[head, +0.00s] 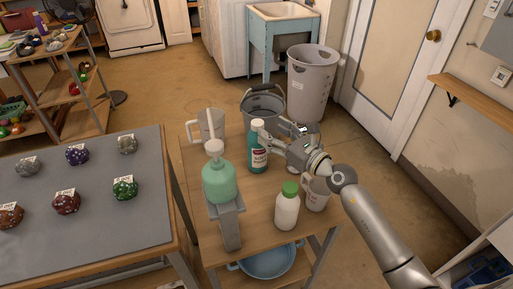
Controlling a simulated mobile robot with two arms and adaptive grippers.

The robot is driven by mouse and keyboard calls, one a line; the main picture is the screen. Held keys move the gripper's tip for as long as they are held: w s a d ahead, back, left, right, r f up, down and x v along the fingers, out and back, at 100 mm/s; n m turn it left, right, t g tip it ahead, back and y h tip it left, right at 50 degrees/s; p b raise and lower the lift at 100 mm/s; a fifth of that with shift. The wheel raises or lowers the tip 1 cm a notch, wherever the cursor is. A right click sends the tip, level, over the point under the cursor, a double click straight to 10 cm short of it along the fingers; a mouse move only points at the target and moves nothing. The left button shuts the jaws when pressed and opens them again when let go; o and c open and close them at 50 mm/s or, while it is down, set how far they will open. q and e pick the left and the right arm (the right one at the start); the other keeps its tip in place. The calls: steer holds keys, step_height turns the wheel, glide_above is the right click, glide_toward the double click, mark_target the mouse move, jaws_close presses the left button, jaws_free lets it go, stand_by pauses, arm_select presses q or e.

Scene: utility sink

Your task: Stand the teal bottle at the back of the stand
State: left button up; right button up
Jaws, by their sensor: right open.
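My left gripper is not in view.
A mint pump bottle (219,181) stands at the front left above a grey block (230,228). A white bottle with a green cap (287,211) and a mug (316,194) are at the right. A pitcher (207,129) and a grey bucket (264,106) are at the back.

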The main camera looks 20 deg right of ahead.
mark_target(257, 122)
steer(key=x, duration=0.6)
steer(key=shift+a+f, duration=0.1)
steer(key=shift+a, duration=0.2)
steer(key=shift+w, duration=0.3)
steer(key=shift+c, duration=1.3)
jaws_close()
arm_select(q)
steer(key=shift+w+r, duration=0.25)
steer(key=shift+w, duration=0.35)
